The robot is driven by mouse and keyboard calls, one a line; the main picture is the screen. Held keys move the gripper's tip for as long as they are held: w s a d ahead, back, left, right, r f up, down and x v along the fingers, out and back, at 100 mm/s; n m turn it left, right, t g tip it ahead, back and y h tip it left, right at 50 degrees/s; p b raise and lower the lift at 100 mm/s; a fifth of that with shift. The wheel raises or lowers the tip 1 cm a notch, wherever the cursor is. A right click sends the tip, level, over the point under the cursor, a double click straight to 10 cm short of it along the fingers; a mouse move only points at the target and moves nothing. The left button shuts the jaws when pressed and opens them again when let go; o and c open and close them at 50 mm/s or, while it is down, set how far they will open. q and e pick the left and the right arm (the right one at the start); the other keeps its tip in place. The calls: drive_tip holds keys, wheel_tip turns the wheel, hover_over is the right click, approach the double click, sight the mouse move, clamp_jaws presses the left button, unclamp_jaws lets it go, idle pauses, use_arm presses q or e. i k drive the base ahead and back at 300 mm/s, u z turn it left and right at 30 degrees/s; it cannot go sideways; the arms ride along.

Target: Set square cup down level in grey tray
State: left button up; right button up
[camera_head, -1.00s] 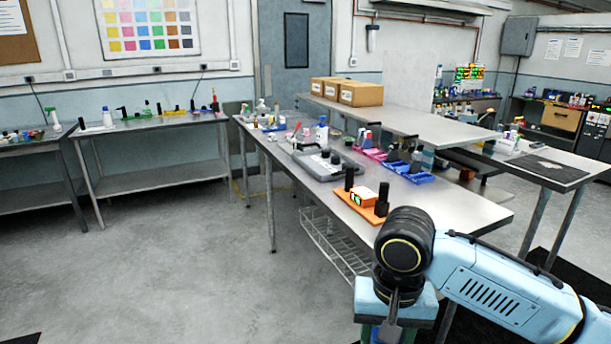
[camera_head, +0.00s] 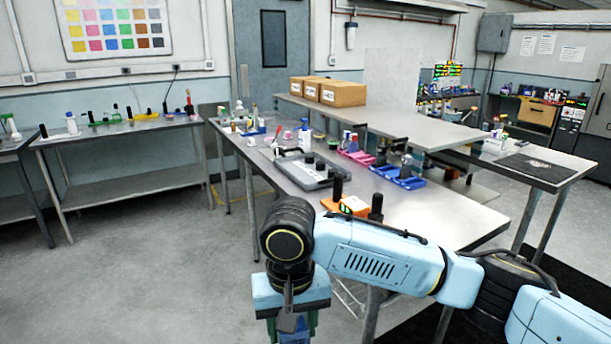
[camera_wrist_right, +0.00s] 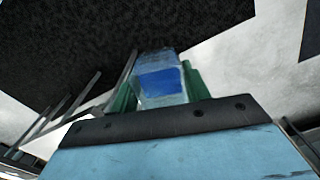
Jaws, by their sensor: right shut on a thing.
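The square cup (camera_wrist_right: 160,83) is clear, with blue inside, and shows in the right wrist view between green fingers. My right gripper (camera_wrist_right: 162,90) is shut on it. In the head view, my right gripper (camera_head: 292,328) hangs at the bottom edge, in front of the table and below its top, with a bit of the cup (camera_head: 293,322) between the fingers. The grey tray (camera_head: 318,182) lies on the metal table, farther off, with several dark round things in it. My left gripper is not in view.
The metal table (camera_head: 440,215) bears an orange device (camera_head: 353,206) with black posts near my right arm. Blue bins (camera_head: 408,183) and pink bins (camera_head: 357,157) stand right of the tray. A raised shelf with cardboard boxes (camera_head: 343,94) is behind. Open floor lies left.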

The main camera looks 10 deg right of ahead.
sight(300, 174)
drive_tip(key=i, duration=3.15)
drive_tip(key=z, duration=2.65)
drive_tip(key=i, duration=0.5)
drive_tip(key=u, duration=2.55)
